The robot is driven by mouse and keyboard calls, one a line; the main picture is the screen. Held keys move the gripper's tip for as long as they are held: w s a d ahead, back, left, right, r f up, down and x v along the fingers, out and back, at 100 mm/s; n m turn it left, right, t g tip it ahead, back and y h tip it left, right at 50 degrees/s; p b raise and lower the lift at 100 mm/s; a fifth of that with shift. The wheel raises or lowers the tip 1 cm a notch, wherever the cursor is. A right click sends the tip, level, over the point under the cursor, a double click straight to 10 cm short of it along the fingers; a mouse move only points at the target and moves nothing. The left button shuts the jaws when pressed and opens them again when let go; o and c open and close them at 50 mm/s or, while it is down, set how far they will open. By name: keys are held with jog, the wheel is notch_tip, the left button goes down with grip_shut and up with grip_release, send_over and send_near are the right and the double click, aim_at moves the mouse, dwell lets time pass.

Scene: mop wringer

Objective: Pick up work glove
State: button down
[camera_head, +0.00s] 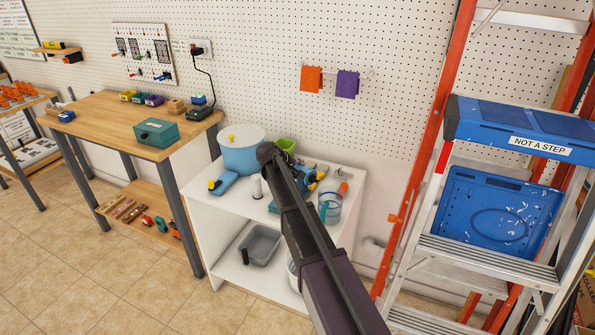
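I cannot make out a work glove for certain. An orange cloth-like item (311,79) and a purple one (347,84) hang from a rail on the pegboard wall; they look like folded cloths. Small yellow, orange and dark items (312,179) lie on the white cart's top, too small to name and partly behind my arm. My dark arm reaches up from the bottom over the cart and covers part of its top. My gripper's fingers do not show.
The white cart (215,200) carries a blue bucket (241,155), a blue tool (223,182), a green container (286,144) and a clear cup (330,208). A grey tub (260,244) sits below. A wooden workbench (105,117) stands left, a stepladder (500,255) right. Tile floor is open at lower left.

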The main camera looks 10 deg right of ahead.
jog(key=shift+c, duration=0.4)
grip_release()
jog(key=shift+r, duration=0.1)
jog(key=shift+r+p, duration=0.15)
jog(key=shift+p, duration=0.15)
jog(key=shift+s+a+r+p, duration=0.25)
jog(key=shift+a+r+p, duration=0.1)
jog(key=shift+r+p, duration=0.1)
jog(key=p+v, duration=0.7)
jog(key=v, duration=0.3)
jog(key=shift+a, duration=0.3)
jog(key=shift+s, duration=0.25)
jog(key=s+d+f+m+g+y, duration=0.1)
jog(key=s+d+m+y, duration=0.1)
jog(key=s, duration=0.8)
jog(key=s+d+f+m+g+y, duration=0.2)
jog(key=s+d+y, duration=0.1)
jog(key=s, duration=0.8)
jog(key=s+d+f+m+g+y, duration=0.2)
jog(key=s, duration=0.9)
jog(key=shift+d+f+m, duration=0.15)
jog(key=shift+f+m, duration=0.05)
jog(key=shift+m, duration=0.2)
